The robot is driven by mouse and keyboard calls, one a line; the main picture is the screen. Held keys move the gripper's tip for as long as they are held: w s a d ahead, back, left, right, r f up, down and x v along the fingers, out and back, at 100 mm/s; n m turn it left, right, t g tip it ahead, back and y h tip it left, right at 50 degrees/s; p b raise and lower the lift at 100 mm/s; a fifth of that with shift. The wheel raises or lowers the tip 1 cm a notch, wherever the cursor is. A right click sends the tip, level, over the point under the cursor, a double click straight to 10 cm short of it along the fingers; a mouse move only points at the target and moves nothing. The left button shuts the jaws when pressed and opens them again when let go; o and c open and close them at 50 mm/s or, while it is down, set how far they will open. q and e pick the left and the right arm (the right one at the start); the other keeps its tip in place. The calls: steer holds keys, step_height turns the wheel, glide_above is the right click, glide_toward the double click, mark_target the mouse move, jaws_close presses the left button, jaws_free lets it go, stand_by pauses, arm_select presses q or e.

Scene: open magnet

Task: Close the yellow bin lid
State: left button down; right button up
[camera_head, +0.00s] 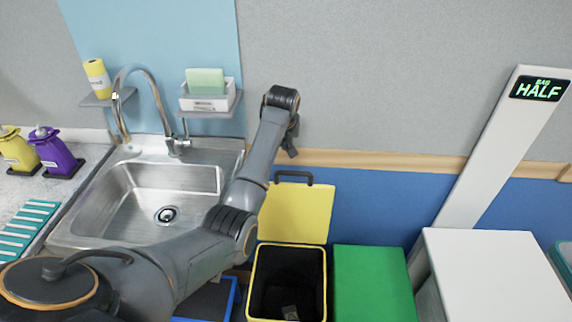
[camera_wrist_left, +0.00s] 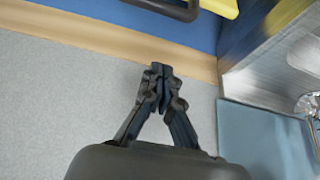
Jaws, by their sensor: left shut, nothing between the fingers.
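The yellow bin (camera_head: 288,278) stands open below the wall, its dark inside showing with a small light item at the bottom. Its yellow lid (camera_head: 296,213) stands upright behind the opening, with a dark handle (camera_head: 294,176) on its top edge. My left gripper (camera_head: 291,152) is above the lid's handle, close to the wall and apart from the lid. In the left wrist view my left gripper (camera_wrist_left: 158,70) is shut and empty, and the lid's dark handle (camera_wrist_left: 172,8) shows at the top edge. My right gripper is not in view.
A green bin lid (camera_head: 372,284) is shut to the right of the yellow bin, beside a white box (camera_head: 497,275). A blue-edged bin (camera_head: 207,300) is at the left, partly behind my arm. A steel sink (camera_head: 150,200) and tap (camera_head: 150,100) are further left.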

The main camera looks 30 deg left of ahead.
arm_select(q)
steer(key=x, duration=0.9)
steer(key=s+p, duration=0.1)
steer(key=s+d+p, duration=0.1)
steer(key=s+p, duration=0.1)
steer(key=shift+s+d+f, duration=0.25)
steer(key=shift+s+d, duration=0.05)
steer(key=shift+d, duration=0.05)
